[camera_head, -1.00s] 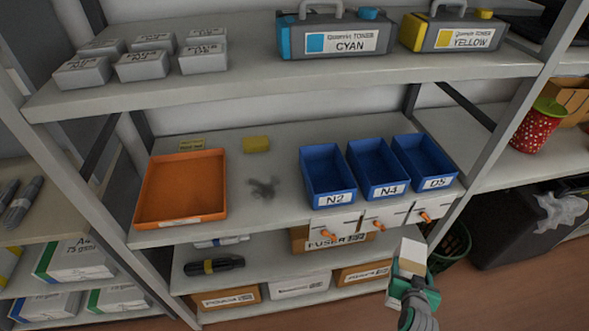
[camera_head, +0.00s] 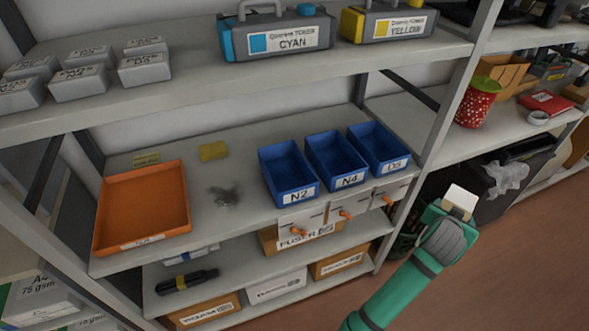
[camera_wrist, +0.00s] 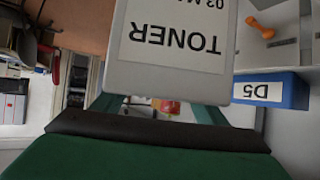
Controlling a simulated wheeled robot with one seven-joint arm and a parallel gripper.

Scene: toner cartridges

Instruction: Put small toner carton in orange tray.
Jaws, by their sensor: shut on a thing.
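The small toner carton (camera_wrist: 180,45) is a pale grey-white box with a "TONER" label, upside down in the wrist view. My gripper (camera_head: 452,212) is shut on it, and the carton also shows as a white block in the head view (camera_head: 461,198). The gripper is at the right of the head view, in front of the shelf and right of the blue bins. Its fingertips are mostly hidden behind the carton. The orange tray (camera_head: 184,207) lies on the middle shelf at the left, well away from my gripper, and looks empty.
Blue bins N2 (camera_head: 290,195), N4 (camera_head: 349,181) and D5 (camera_head: 391,166) stand right of the tray. A yellow block (camera_head: 213,151) and a dark smudge (camera_head: 222,196) lie between. A shelf post (camera_head: 446,110) rises near my arm. Open floor (camera_head: 500,260) is at right.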

